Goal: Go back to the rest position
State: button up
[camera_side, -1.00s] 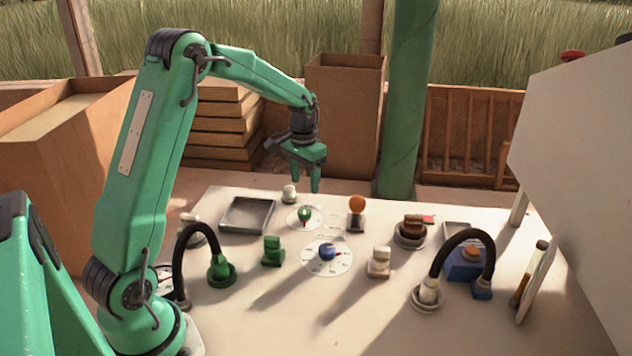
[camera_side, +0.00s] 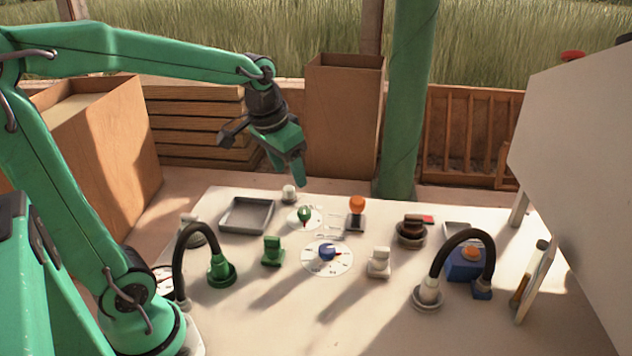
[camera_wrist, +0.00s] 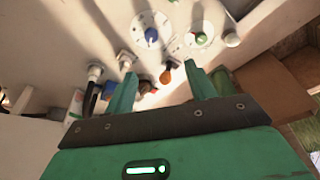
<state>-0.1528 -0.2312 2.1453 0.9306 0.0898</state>
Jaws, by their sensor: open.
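My gripper (camera_side: 290,174) is a green parallel gripper on a dark wrist, raised above the far left part of the white table (camera_side: 300,330). It is empty and touches nothing. In the wrist view, its two green fingers (camera_wrist: 160,90) stand apart, with an orange ball knob (camera_wrist: 165,74) seen beyond them. In the side view, the orange ball knob (camera_side: 357,203) stands upright on its base near the table's far middle.
The table holds a blue knob (camera_side: 327,252) on a white dial, a green knob (camera_side: 304,214), a grey tray (camera_side: 247,215), a green block (camera_side: 272,251) and a blue box (camera_side: 466,266). A green post (camera_side: 405,100) rises behind. A large white panel (camera_side: 575,150) stands at right.

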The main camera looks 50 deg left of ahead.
jog(key=s+d+t, duration=0.2)
jog(key=s+d, duration=0.3)
jog(key=s, duration=0.6)
jog(key=shift+m+h, duration=0.3)
jog(key=shift+m, duration=0.1)
